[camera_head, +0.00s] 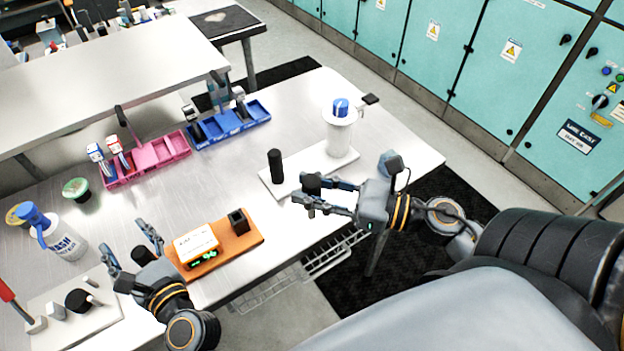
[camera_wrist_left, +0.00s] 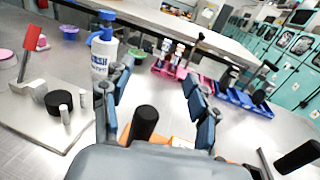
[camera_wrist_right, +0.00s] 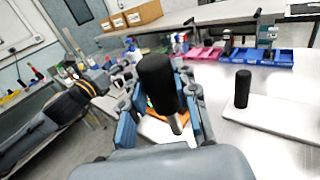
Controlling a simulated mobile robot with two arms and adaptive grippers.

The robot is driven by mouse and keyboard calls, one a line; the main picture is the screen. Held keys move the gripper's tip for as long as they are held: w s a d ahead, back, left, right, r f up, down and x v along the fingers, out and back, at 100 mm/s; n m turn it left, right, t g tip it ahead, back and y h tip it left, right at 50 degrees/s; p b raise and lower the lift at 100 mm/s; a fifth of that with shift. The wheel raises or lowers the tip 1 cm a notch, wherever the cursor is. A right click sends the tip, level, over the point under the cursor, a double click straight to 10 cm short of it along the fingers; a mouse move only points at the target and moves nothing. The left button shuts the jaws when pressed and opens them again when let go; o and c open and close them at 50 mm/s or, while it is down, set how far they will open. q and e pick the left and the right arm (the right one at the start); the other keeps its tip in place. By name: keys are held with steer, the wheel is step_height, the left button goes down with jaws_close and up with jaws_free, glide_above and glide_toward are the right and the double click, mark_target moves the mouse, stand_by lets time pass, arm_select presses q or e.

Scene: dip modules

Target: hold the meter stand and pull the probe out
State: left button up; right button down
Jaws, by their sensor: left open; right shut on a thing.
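The meter stand is an orange base (camera_head: 246,240) carrying a white meter (camera_head: 196,246) with a green display and a black holder block (camera_head: 238,221). It lies flat on the table. My right gripper (camera_head: 308,194) is shut on the probe (camera_wrist_right: 157,80), a black handle with a thin metal tip, held up apart from the holder. In the left wrist view the stand is mostly hidden.
A white plate (camera_head: 290,182) bears an upright black handle (camera_head: 275,165) and a white jar (camera_head: 339,135). Pink (camera_head: 160,152) and blue (camera_head: 230,125) bins stand at the back. A wash bottle (camera_head: 62,240) and another plate (camera_head: 75,325) are at left. Bare table lies behind the stand.

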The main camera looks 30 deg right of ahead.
steer(key=shift+f+b, duration=1)
steer(key=shift+f, duration=0.05)
arm_select(q)
steer(key=v, duration=0.8)
arm_select(e)
steer(key=shift+f, duration=0.1)
